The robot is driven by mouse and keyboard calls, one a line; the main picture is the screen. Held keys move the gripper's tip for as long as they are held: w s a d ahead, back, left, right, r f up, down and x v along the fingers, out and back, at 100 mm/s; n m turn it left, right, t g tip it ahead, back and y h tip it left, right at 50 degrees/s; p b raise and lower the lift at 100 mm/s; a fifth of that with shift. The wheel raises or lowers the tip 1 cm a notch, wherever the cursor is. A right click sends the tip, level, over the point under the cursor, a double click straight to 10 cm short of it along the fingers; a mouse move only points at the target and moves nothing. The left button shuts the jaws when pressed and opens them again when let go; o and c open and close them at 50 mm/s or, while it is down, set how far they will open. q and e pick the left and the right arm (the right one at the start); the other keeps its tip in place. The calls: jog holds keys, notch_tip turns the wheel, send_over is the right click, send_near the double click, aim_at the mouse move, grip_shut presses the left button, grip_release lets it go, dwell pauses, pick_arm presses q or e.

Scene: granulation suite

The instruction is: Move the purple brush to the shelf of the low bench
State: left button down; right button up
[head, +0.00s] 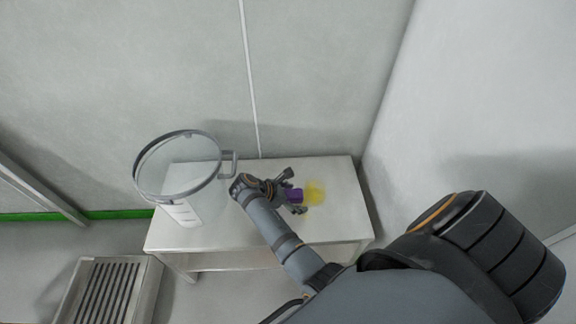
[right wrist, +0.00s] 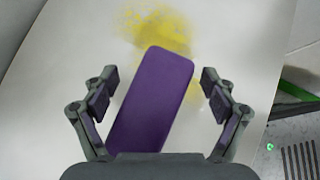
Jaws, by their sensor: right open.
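The purple brush (head: 294,195) lies on the top of the low white bench (head: 335,174), beside a patch of yellow powder. In the right wrist view the brush (right wrist: 152,98) is a purple block, tilted a little, with its far end at the powder. My right gripper (head: 291,191) is at the brush. In the right wrist view its open fingers (right wrist: 160,90) stand on either side of the brush, with gaps between. The near end of the brush is hidden by the gripper body. The bench's lower shelf (head: 235,260) shows partly below the top. My left gripper is not in view.
Yellow powder (head: 315,192) is spread on the bench top. A round clear vessel with a metal rim (head: 178,168) and side handle stands at the bench's left. A slotted floor grate (head: 108,291) lies at lower left. Walls close in behind and right.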

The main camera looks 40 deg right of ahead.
jog(key=c, duration=1.8)
jog(key=shift+o, duration=0.2)
jog(key=shift+r, duration=0.1)
